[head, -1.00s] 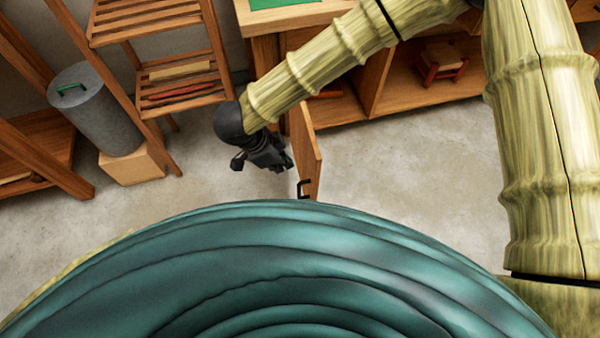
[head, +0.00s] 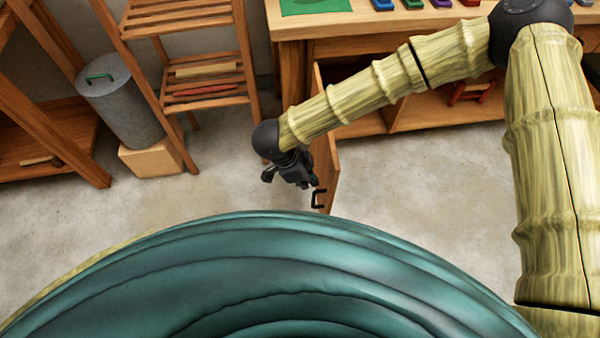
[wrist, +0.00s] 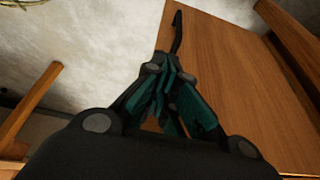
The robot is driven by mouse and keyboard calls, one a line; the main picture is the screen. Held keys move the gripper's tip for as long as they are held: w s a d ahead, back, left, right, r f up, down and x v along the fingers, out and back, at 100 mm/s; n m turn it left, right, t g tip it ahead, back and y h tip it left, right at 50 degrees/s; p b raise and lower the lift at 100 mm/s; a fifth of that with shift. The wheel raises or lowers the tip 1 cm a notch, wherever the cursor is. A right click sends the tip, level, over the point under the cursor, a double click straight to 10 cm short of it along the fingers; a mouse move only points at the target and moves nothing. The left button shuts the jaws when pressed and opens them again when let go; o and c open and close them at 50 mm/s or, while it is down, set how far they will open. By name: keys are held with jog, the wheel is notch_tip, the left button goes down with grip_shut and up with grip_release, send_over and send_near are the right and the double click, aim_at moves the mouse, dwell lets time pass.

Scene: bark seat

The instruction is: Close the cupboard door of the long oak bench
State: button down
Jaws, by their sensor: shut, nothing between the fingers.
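The long oak bench (head: 350,22) runs along the back right. Its cupboard door (head: 327,168) stands open, swung out from the bench front toward me, with a black handle (head: 318,198) near its outer end. In the wrist view the door's broad wooden face (wrist: 220,60) fills the right side, and the handle (wrist: 177,30) shows at its edge. My gripper (head: 312,182) is shut and empty, at the left side of the door close to the handle. In the wrist view its closed fingers (wrist: 172,85) overlap the door face; I cannot tell whether they touch it.
A slatted wooden shelf (head: 200,75) stands left of the bench. Beside it a grey bin with a green handle (head: 120,98) sits on a wooden block (head: 155,160). A red stool (head: 472,88) is inside the bench. The concrete floor (head: 430,190) right of the door is clear.

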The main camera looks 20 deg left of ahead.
jog(key=shift+w+d+r, duration=0.1)
jog(key=shift+w+d, duration=0.35)
jog(key=shift+d, duration=0.25)
jog(key=shift+w+d, duration=0.45)
jog(key=shift+d, duration=0.25)
